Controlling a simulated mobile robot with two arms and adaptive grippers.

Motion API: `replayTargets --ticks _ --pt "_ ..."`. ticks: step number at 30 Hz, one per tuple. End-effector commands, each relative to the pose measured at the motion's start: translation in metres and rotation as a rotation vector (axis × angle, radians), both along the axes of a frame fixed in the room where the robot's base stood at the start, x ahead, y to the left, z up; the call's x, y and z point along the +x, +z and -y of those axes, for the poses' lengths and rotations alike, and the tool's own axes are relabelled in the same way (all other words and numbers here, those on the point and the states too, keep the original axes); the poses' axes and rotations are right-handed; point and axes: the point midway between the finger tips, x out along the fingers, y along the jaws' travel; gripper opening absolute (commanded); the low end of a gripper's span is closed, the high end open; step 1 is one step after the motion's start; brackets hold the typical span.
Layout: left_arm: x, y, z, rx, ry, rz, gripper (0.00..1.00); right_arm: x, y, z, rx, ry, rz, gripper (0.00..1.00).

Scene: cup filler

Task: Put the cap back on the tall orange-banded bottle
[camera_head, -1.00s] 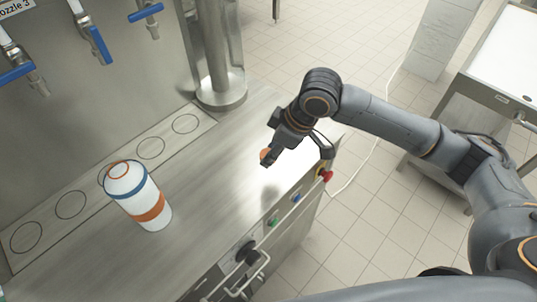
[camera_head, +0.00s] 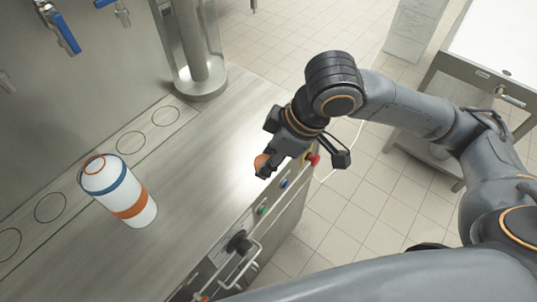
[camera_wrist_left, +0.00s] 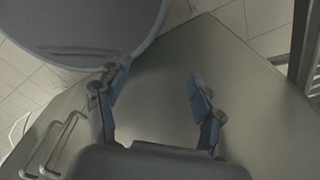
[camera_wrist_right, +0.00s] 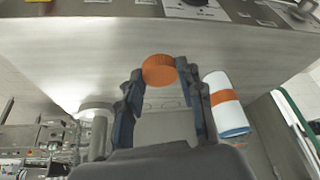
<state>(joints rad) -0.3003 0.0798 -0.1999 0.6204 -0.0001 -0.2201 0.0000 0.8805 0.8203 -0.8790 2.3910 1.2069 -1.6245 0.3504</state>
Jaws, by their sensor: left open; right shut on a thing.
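The tall white bottle (camera_head: 118,190) with an orange band and a blue band stands upright on the steel counter in the head view. Its top shows an orange ring and no cap on it. It also shows in the right wrist view (camera_wrist_right: 227,104). My right gripper (camera_head: 265,169) is shut on the orange cap (camera_wrist_right: 160,69), held above the counter to the right of the bottle; the cap also shows in the head view (camera_head: 261,161). My left gripper (camera_wrist_left: 155,85) is open and empty in the left wrist view, out of the head view.
The steel counter (camera_head: 190,170) has a row of marked circles along its back. Blue-handled nozzles (camera_head: 66,33) hang above it, and a metal column (camera_head: 195,60) stands behind. Buttons and a handle line the front edge. The counter between bottle and right gripper is clear.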

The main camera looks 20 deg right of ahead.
Motion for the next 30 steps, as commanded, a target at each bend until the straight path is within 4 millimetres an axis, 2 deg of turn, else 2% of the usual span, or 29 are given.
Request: replayTargets --ticks 5,8,12,18,22,29,30 --pt "0.0 -0.004 0.0 0.0 0.0 0.0 0.67 0.006 -0.005 0.004 -0.006 -0.059 -0.003 0.28" --pt "0.0 -0.011 0.0 0.0 0.0 0.0 0.67 0.021 -0.014 0.016 -0.016 -0.217 -0.012 0.28" --pt "0.0 -0.023 0.0 0.0 0.0 0.0 0.67 0.047 -0.026 0.04 -0.021 -0.533 -0.017 0.28" --pt "0.0 -0.033 0.0 0.0 0.0 0.0 0.67 0.07 -0.035 0.07 -0.008 -0.885 -0.005 0.28" --pt "0.0 -0.034 0.0 0.0 0.0 0.0 0.67 0.075 -0.035 0.077 -0.002 -0.975 0.0 0.28" --pt "0.0 -0.033 0.0 0.0 0.0 0.0 0.67 0.075 -0.034 0.078 -0.001 -0.982 0.0 0.28" --pt "0.0 -0.033 0.0 0.0 0.0 0.0 0.61 0.075 -0.034 0.078 0.0 -0.981 0.0 0.28"
